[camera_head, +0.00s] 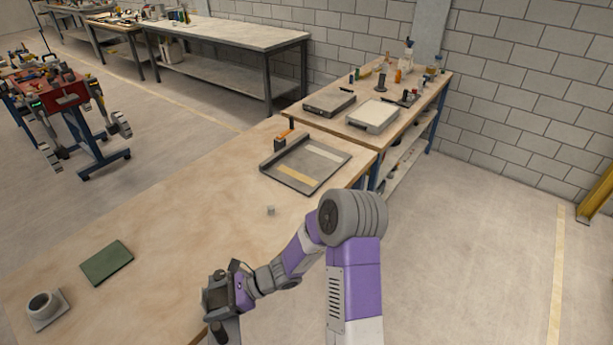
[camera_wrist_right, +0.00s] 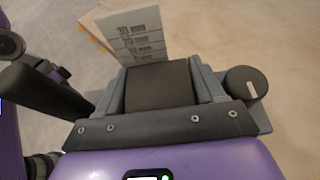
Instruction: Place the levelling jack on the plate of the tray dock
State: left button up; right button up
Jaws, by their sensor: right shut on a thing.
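My right gripper (camera_head: 219,302) is low over the near edge of the wooden bench, shut on what looks like the levelling jack (camera_head: 219,331). In the right wrist view the held jack shows a dark knob (camera_wrist_right: 245,82) at the right and a pale scale plate (camera_wrist_right: 132,35) with mm marks at the top. The jaws hide part of it. What looks like the tray dock (camera_head: 279,175), a flat grey frame with raised edges, lies at the bench's far end. Its bed has two pale strips, and nothing stands on it. My left gripper is not in view.
A small grey cube (camera_head: 270,210) lies between the dock and my arm. A dark green mat (camera_head: 107,263) and a grey ring on a square plate (camera_head: 43,305) lie at the left. An orange-topped item (camera_head: 281,143) stands at the dock's left corner. Mid-bench is mostly clear.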

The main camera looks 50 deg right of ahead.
aim_at(305, 161)
jog(key=k, duration=0.3)
jog(key=z, duration=2.25)
jog(key=i, duration=1.65)
jog(key=u, duration=2.25)
